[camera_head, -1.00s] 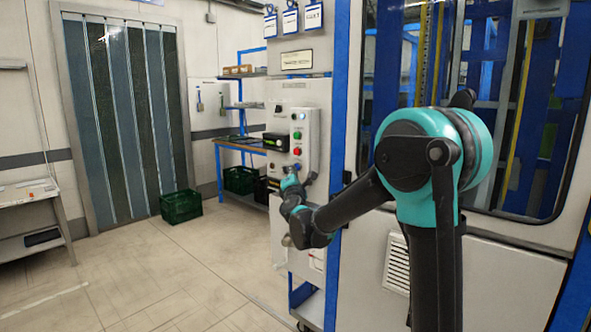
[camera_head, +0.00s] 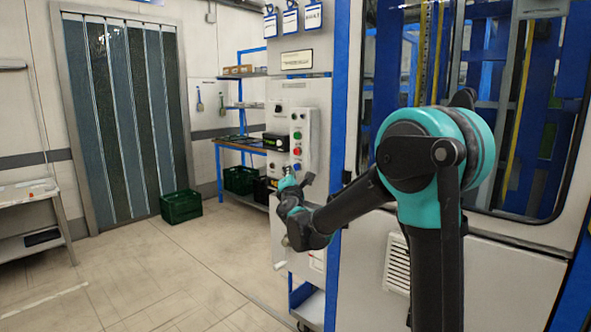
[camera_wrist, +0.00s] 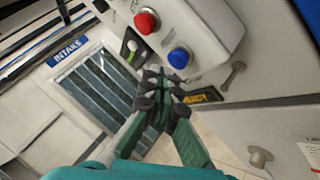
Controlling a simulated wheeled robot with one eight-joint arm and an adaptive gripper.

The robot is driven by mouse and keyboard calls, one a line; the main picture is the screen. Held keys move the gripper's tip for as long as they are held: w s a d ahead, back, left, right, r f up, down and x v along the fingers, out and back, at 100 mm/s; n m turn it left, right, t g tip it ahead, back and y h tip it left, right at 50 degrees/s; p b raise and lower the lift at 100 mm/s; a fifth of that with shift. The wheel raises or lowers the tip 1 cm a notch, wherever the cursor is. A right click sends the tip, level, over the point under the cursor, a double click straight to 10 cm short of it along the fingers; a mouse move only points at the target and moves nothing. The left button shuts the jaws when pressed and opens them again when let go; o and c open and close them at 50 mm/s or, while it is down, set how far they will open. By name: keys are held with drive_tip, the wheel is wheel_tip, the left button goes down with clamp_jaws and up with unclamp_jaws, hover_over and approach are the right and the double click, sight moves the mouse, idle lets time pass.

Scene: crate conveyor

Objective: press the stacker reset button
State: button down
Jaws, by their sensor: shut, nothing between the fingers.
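A pale control box (camera_head: 312,130) on the grey cabinet carries a column of buttons, green (camera_head: 297,135) and red (camera_head: 297,151) among them. In the wrist view, the red button (camera_wrist: 146,20) and a blue button (camera_wrist: 179,57) sit on the box's face. No label saying stacker reset is readable. My gripper (camera_wrist: 162,82) is shut and empty, its dark fingertips just below and left of the blue button in the picture. I cannot tell whether they touch the box. In the head view, my gripper (camera_head: 300,180) is small, at the box's lower end.
A black and green device (camera_head: 275,142) is left of the box. A green crate (camera_head: 181,206) stands on open floor at left.

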drive_tip(key=shift+s+a, duration=0.1)
drive_tip(key=shift+s, duration=0.05)
drive_tip(key=s+a, duration=0.1)
drive_tip(key=s, duration=0.1)
drive_tip(key=s+a, duration=0.1)
drive_tip(key=a, duration=0.1)
drive_tip(key=shift+s, duration=0.4)
idle(0.6)
drive_tip(key=s+d+f+m+g+h, duration=0.25)
drive_tip(key=d+f+m, duration=0.25)
drive_tip(key=d, duration=0.5)
drive_tip(key=s+d+f+m+g+h, duration=0.25)
drive_tip(key=s+d+f+m, duration=0.2)
drive_tip(key=d, duration=0.45)
drive_tip(key=s+d+f+m+g+h, duration=0.2)
drive_tip(key=s+d+f+m+h, duration=0.25)
drive_tip(key=d, duration=0.55)
drive_tip(key=s+d+f+m+g+y, duration=0.1)
drive_tip(key=s+d+f+m+g, duration=0.4)
drive_tip(key=f, duration=0.3)
drive_tip(key=s+a+f+m+g+y, duration=0.2)
drive_tip(key=s+f, duration=0.4)
drive_tip(key=s, duration=0.3)
drive_tip(key=s+a+f+m+g+y, duration=0.2)
drive_tip(key=s+f+m+y, duration=0.2)
drive_tip(key=s+f, duration=0.3)
drive_tip(key=s, duration=0.3)
drive_tip(key=shift+s+m, duration=0.25)
drive_tip(key=shift+m, duration=0.05)
